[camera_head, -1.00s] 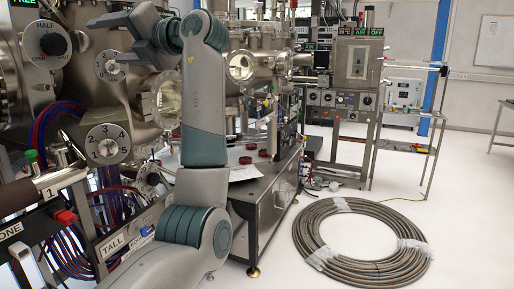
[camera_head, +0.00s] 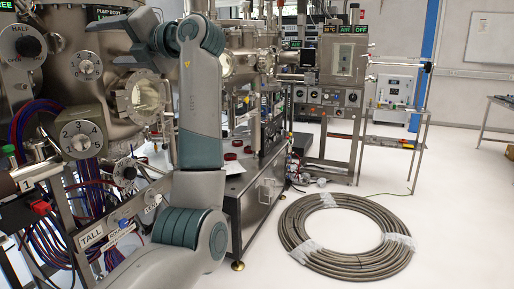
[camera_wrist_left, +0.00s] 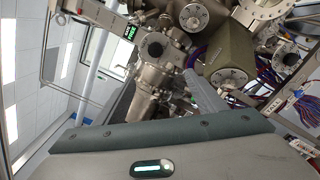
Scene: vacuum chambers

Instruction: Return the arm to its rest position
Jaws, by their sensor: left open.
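My left arm (camera_head: 200,120) rises from the bottom of the head view, bends at a teal-ringed joint, and stands nearly upright. Its wrist turns left at the top. My left gripper (camera_head: 104,42) points left in front of the steel chamber, with its two fingers apart and nothing visible between them. The gap between the gripper and the chamber behind it is hard to judge. The left wrist view shows the grey and teal housing of my arm (camera_wrist_left: 160,150) across the bottom, with no fingers showing. My right gripper is not in view.
Steel vacuum chambers with numbered dials (camera_head: 80,139) and cables crowd the left. A dark cabinet (camera_head: 262,205) stands right of my arm. A coiled hose (camera_head: 300,257) lies on the floor. A rack (camera_head: 340,97) stands behind it. Floor at right is clear.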

